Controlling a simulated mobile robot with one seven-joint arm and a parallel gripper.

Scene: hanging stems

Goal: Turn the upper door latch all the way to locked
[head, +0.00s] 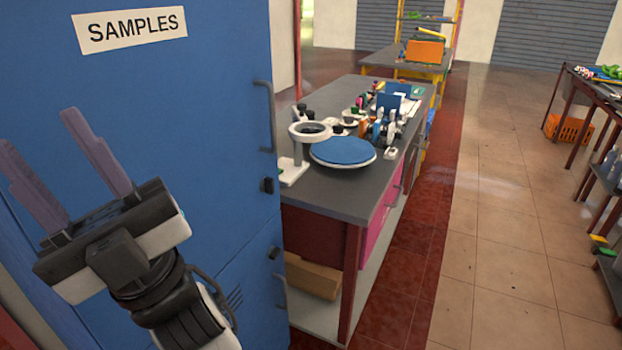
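A blue cabinet with a SAMPLES label (131,29) fills the left of the head view. Its upper door (215,95) looks closed. The upper door latch (267,185) is a small black knob near that door's right edge, below a grey bar handle (268,115). Its turn angle is too small to read. A second dark latch (274,253) sits on the lower door (245,290). My gripper (38,130) is at the left, in front of the upper door and well left of the upper latch. Its two purple-grey fingers are spread apart with nothing between them.
A grey-topped bench (345,195) stands right of the cabinet, holding a white ring-shaped device (310,131), a round blue-topped disc (343,151) and several small items. Tiled floor (500,220) is open to the right. Another table (600,85) stands at the far right.

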